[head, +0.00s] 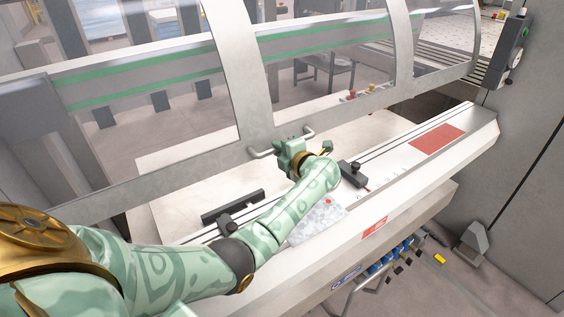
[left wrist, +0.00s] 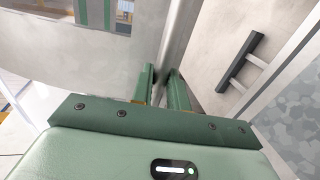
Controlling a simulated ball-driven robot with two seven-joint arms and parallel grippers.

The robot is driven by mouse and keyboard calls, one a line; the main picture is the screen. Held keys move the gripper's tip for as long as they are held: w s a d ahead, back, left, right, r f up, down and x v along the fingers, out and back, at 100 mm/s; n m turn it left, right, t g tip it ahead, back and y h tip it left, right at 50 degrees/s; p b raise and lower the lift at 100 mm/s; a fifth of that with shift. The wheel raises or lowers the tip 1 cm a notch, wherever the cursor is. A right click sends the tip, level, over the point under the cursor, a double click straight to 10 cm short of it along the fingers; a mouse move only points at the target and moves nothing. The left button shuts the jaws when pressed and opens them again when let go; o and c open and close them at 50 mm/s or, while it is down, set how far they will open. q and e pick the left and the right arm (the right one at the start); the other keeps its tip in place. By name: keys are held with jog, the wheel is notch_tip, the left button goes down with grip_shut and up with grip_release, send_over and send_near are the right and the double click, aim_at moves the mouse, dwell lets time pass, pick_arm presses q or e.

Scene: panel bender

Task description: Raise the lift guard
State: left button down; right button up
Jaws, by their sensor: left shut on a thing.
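The lift guard (head: 200,165) is a wide clear panel in a grey metal frame. It slants across the head view above the machine's light work table. A grey bar handle (head: 259,154) sticks out from its lower rail. My left gripper (head: 287,146) is at the middle of this handle and shut on it, hiding that part. In the left wrist view the two green fingers (left wrist: 162,88) stand close together at a grey bar. The exact contact between fingers and bar is hard to see there. My right gripper is not in view.
The work table (head: 385,160) lies below the guard. It carries a dark stop block (head: 353,174), a longer dark bar (head: 232,206) and a red label (head: 437,139). A grey cabinet wall (head: 530,110) stands at the right. Blue-capped fittings (head: 392,254) sit under the front edge.

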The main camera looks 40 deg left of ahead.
pick_arm(q)
notch_tip(320, 180, up, 19)
jog(key=p, duration=1.3)
jog(key=shift+a+r, duration=0.15)
jog(key=shift+a, duration=0.3)
jog(key=shift+s, duration=0.1)
